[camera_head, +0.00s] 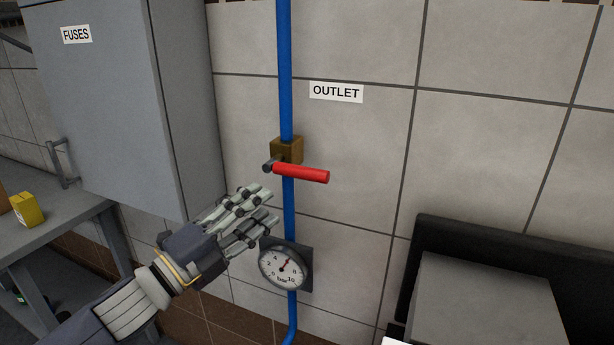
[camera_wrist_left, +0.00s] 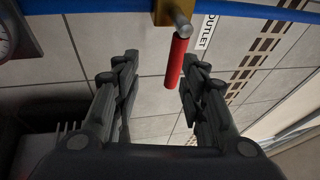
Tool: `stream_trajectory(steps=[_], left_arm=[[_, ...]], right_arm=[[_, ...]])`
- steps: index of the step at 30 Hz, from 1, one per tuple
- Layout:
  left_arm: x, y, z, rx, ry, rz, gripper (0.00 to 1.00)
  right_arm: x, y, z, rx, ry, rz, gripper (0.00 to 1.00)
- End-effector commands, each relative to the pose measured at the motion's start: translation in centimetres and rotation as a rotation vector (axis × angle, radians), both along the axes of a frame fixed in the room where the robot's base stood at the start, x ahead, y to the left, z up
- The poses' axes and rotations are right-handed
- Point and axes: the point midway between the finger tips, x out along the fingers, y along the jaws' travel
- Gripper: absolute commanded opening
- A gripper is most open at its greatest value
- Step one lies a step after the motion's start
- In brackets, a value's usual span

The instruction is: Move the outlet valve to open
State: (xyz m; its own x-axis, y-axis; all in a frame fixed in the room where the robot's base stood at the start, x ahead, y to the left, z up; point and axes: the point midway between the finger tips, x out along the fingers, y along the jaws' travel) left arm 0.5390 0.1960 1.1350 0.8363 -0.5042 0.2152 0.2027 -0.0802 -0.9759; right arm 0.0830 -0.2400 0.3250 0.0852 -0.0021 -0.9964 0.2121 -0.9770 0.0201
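The outlet valve is a brass block (camera_head: 287,150) on a vertical blue pipe (camera_head: 285,70). Its red lever handle (camera_head: 302,173) points right, across the pipe and roughly horizontal. An OUTLET label (camera_head: 336,92) is on the wall to its upper right. My left gripper (camera_head: 272,205) is open and empty, below and left of the handle. In the left wrist view the red handle (camera_wrist_left: 176,64) shows in the gap between the open fingertips (camera_wrist_left: 160,62), nearer the right-hand finger. I see no contact with it. My right gripper is not in view.
A round pressure gauge (camera_head: 284,267) sits on the pipe just below my left gripper. A grey FUSES cabinet (camera_head: 115,100) is at the left, above a table (camera_head: 60,240) with a yellow box (camera_head: 27,209). A grey box (camera_head: 485,300) stands at lower right. The wall right of the handle is clear.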

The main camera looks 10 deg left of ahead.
Motion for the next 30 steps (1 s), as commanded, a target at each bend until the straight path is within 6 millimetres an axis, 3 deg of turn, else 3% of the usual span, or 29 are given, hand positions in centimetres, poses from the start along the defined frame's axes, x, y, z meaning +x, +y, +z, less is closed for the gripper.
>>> stream_trajectory(steps=[3,8,30], left_arm=[[-1.5,-1.3,1.5,0.033,-0.044,-0.033,0.39],[-1.5,-2.0,2.3,0.042,-0.059,-0.041,0.39],[6.2,-7.1,4.6,0.039,-0.058,-0.040,0.39]], right_arm=[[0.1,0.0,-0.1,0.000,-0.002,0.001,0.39],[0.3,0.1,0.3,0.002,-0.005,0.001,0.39],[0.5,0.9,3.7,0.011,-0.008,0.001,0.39]])
